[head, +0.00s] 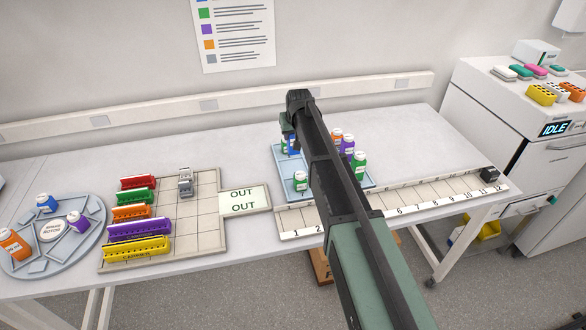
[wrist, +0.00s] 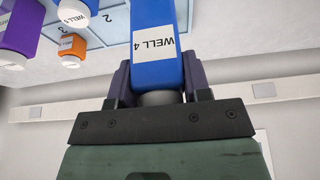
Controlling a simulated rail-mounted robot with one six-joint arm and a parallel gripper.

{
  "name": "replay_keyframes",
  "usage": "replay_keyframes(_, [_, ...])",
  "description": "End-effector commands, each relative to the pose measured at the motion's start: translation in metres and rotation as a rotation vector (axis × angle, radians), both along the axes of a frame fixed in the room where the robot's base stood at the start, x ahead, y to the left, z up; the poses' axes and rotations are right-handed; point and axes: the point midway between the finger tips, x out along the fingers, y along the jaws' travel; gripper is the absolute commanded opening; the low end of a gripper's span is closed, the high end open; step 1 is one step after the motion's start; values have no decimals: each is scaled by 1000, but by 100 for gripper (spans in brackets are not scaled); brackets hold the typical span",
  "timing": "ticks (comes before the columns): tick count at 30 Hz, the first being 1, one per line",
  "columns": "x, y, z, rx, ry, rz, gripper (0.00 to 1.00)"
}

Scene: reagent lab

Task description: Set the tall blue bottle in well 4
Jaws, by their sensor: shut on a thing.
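My gripper (wrist: 158,88) is shut on a blue bottle (wrist: 155,15) whose label reads "WELL 4", seen upside down in the wrist view. In the head view the gripper (head: 290,128) is over the back of a light-blue tray (head: 288,192), and the blue bottle (head: 293,148) shows only in part beside my arm. Whether its base touches the tray is hidden. A numbered strip (head: 440,196) runs along the table's front right. Its 1, 2 and 6 to 12 show; my arm hides the numbers between, including 4.
Green (head: 300,181), orange (head: 337,136) and purple (head: 347,145) bottles stand on or by the tray, close to my arm. A black block (head: 490,174) sits at the strip's far right end. A round carousel (head: 90,232) and a rack grid (head: 208,215) occupy the left.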

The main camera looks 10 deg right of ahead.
Motion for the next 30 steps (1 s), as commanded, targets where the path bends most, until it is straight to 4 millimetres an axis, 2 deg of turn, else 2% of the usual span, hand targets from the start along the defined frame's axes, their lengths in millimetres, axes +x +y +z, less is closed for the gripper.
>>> replay_keyframes(1, [0, 0, -30, 0, 0, 0, 21])
replay_keyframes(3, [0, 0, -38, 0, 0, 0, 21])
replay_keyframes(8, [0, 0, -36, 0, 0, 0, 21])
replay_keyframes(15, [0, 0, -81, 0, 0, 0, 21])
replay_keyframes(22, [0, 0, -75, 0, 0, 0, 21])
replay_keyframes(26, [0, 0, -80, 0, 0, 0, 21])
replay_keyframes(27, [0, 0, -80, 0, 0, 0, 46])
replay_keyframes(30, [0, 0, -79, 0, 0, 0, 61])
